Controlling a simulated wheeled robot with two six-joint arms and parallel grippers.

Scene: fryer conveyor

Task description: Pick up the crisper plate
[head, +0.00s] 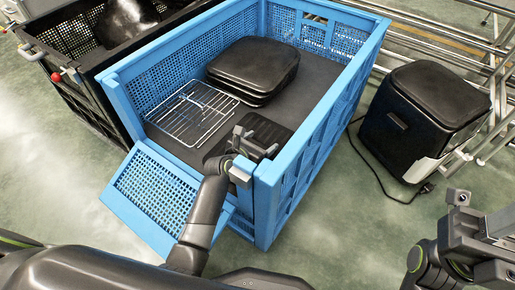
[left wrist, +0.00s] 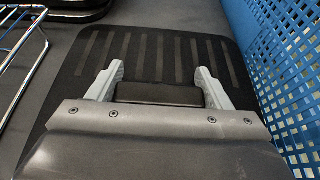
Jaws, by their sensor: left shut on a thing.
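The crisper plate (head: 268,130) is a flat black plate with slots, lying in the near part of the blue crate (head: 312,150). In the left wrist view the plate (left wrist: 155,52) spreads out ahead of my left gripper (left wrist: 160,90), whose two grey fingers are closed on a dark block-like handle at its near side. In the head view my left gripper (head: 254,145) reaches over the crate's near wall and partly covers the plate. My right gripper (head: 470,230) is at the lower right, outside the crate and away from the plate; its jaw opening is unclear.
A wire rack (head: 193,112) lies left of the plate, and stacked black trays (head: 255,66) lie behind. The crate's front flap (head: 152,195) hangs open. A black air fryer (head: 425,108) stands on the floor to the right. A black crate (head: 72,45) adjoins on the left.

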